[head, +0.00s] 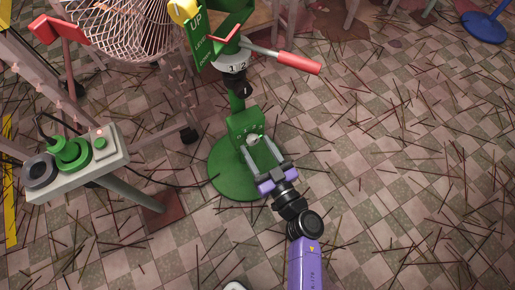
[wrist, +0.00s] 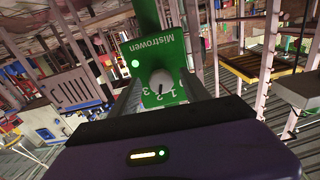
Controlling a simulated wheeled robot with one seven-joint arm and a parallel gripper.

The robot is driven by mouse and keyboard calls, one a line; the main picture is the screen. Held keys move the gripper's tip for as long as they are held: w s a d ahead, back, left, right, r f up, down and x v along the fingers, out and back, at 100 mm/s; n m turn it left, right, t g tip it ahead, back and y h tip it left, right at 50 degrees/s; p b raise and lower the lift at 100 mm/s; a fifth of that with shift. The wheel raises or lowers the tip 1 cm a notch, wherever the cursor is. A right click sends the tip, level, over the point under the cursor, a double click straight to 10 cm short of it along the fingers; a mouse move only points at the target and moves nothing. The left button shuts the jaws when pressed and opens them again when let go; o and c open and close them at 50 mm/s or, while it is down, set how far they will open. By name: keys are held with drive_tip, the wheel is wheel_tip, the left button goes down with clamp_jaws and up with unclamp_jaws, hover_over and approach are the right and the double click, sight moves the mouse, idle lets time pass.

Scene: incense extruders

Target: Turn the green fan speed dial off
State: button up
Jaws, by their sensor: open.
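The green fan stand (head: 236,176) has a round base on the tiled floor and a green control box (head: 245,122) on its column. A pale round speed dial (head: 253,139) sits on the box face. In the wrist view the dial (wrist: 161,82) is centred, with 1, 2, 3 printed below it and a dark pointer mark aimed roughly down towards the numbers; the exact setting is hard to tell. My gripper (head: 259,147) is open, its two fingers on either side of the dial, close to the box face. I cannot tell whether they touch it.
A green light (wrist: 135,63) glows on the box beside the dial. A red-handled lever (head: 298,62) sticks out above. A grey panel (head: 75,160) with green and dark knobs stands to the left. Incense sticks litter the open floor at right.

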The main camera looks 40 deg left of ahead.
drive_tip(key=shift+a, duration=0.1)
clamp_jaws()
idle(0.4)
drive_tip(key=n+p, duration=0.1)
drive_tip(key=n, duration=0.2)
drive_tip(key=shift+w+r+n+p, duration=0.1)
drive_tip(key=shift+w+n+p, duration=0.05)
drive_tip(key=shift+n+p, duration=0.25)
drive_tip(key=n, duration=0.3)
drive_tip(key=shift+n+p, duration=0.3)
drive_tip(key=n, duration=0.4)
drive_tip(key=shift+w+n, duration=0.1)
drive_tip(key=shift+n, duration=0.2)
drive_tip(key=shift+r+n, duration=0.1)
drive_tip(key=shift+n, duration=1.8)
